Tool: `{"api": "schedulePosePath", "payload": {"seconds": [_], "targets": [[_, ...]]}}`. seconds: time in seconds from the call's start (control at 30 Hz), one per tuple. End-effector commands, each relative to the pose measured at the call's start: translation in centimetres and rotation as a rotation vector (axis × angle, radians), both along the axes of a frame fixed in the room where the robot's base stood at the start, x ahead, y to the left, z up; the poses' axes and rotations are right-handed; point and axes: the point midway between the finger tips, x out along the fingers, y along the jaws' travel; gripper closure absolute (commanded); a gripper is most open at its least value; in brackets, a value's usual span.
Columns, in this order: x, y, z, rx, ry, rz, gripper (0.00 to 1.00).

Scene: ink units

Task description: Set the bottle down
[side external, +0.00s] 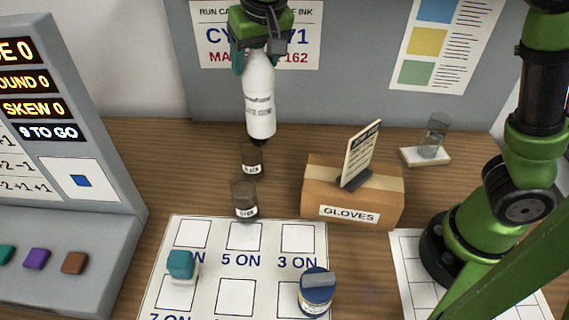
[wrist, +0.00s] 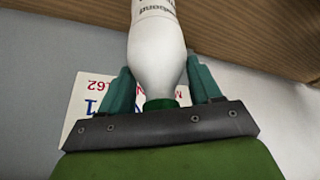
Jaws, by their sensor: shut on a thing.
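The gripper is shut on the bottle. Whether its base touches the table is hard to tell.
Two labelled dark cups (side external: 251,160) (side external: 244,200) stand in front. A cardboard gloves box (side external: 353,198) is to their right. A marked white board (side external: 236,262) holds a teal-topped item (side external: 181,266) and a blue-lidded jar (side external: 316,290). A glass (side external: 433,137) stands at right. A console (side external: 60,150) fills the left.

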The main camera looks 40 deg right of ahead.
Motion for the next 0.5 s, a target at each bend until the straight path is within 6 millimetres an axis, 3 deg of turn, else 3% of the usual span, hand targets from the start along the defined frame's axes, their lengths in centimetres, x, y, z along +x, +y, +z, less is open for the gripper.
{"api": "schedulePosePath", "payload": {"seconds": [0.03,0.2,0.5], "targets": [[-0.7,-1.7,0.1,0.003,-0.004,-0.012,1.00],[-2.6,-6.1,-1.3,0.006,0.001,0.011,1.00],[-5.5,-10.8,-4.7,0.006,0.003,0.142,1.00]]}}
